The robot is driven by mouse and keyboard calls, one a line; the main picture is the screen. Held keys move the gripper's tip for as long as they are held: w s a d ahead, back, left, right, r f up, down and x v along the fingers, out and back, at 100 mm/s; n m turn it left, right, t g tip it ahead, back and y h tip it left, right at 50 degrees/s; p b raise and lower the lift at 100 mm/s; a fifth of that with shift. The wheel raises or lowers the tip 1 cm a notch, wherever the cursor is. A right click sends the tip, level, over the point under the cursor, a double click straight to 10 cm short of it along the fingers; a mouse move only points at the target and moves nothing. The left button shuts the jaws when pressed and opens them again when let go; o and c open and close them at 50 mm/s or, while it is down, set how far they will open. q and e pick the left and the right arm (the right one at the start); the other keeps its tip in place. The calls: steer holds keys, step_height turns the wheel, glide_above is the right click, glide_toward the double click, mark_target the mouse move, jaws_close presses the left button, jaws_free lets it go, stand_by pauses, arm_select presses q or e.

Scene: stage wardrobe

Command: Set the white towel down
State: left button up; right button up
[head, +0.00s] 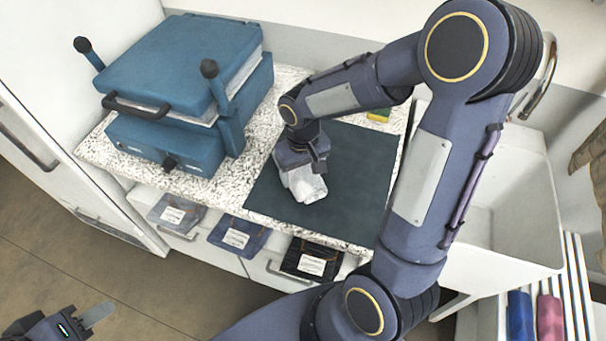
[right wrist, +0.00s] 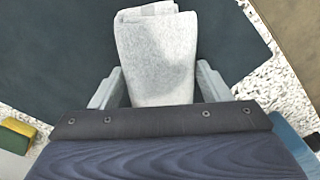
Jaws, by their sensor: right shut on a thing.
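The white towel (head: 306,184) is a small folded bundle at the dark mat on the speckled counter. In the right wrist view the towel (right wrist: 156,55) stands between the two fingers. My right gripper (head: 300,168) is over the mat, shut on the towel; it also shows in the right wrist view (right wrist: 155,88). The dark teal mat (head: 350,165) lies under the towel; I cannot tell whether the towel touches it.
A blue press (head: 170,75) with handles stands left on the counter. A yellow-green sponge (head: 379,115) lies at the mat's back edge. A white sink (head: 505,200) is to the right. Folded dark garments with labels (head: 238,236) sit below the counter's front edge. Bare mat surrounds the towel.

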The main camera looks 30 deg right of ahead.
steer(key=shift+f, duration=1)
steer(key=shift+f, duration=0.15)
steer(key=o, duration=1)
